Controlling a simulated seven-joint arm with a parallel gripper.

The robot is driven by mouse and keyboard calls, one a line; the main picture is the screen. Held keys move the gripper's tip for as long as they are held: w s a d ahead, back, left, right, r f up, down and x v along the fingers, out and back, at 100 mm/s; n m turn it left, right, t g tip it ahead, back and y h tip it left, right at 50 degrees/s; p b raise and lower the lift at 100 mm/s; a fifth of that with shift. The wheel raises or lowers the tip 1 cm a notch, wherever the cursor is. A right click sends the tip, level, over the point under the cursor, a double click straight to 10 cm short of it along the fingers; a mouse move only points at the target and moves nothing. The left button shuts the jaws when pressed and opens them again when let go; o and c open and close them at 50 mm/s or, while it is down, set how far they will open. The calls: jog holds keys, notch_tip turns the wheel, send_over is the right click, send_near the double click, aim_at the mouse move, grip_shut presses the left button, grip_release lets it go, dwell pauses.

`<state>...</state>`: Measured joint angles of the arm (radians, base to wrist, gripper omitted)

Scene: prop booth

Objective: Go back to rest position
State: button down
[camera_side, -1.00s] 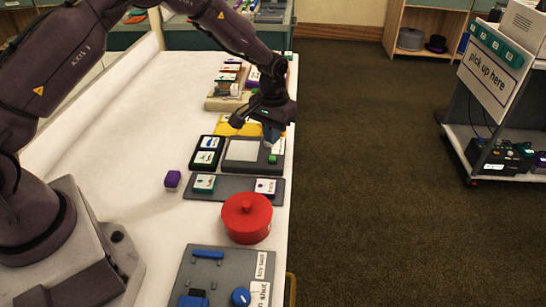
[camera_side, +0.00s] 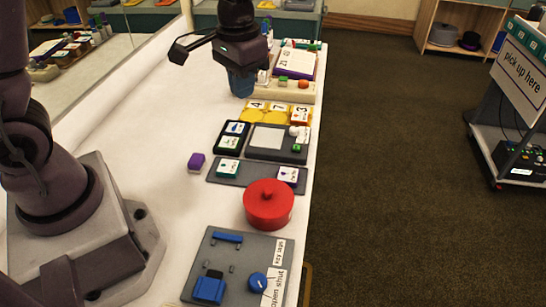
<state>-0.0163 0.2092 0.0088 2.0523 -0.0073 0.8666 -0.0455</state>
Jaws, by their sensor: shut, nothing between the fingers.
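My gripper (camera_side: 241,84) hangs above the far part of the white table (camera_side: 120,130), pointing down, to the left of the wooden tray. Its fingers are close together and hold nothing. It is clear of the yellow number board (camera_side: 262,115) and the dark grey board with a pale square (camera_side: 270,138), which lie nearer the camera. The exact height of the fingertips over the table is hard to tell.
The table's left middle is bare.

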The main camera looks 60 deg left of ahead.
jog(key=s+r+t, duration=0.5)
jog(key=s+r, duration=0.6)
jog(key=s, duration=0.3)
jog(key=shift+s+d+r+m, duration=0.2)
jog(key=shift+d+m, duration=0.2)
